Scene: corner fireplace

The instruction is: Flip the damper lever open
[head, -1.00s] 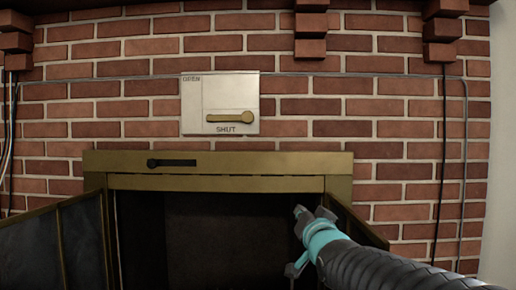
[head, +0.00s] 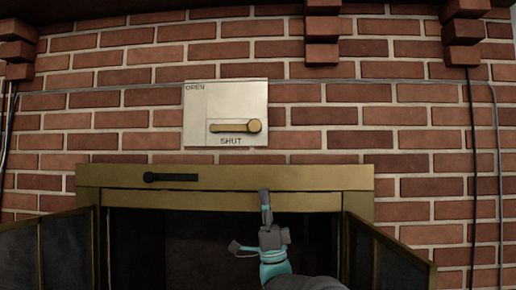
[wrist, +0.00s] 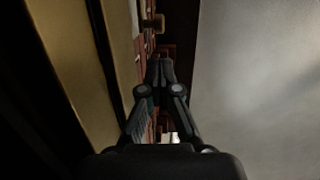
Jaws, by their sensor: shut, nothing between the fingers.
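The damper lever (head: 232,127) is a brass bar with a round knob at its right end. It lies level over the word SHUT, low on a pale metal plate (head: 200,110). The word OPEN is at the plate's upper left corner. My gripper (head: 265,195) is shut and empty. It points up in front of the brass fireplace frame, below and slightly right of the lever, apart from it. In the wrist view my gripper's fingertips (wrist: 160,65) meet, and a small brass piece (wrist: 153,22), probably the lever knob, shows beyond them.
The brass fireplace frame (head: 330,180) with a black slider (head: 170,177) runs below the plate. Glass doors (head: 385,255) stand open on both sides of the dark firebox. Brick corbels (head: 322,30) jut out above. The brick wall around the plate is clear.

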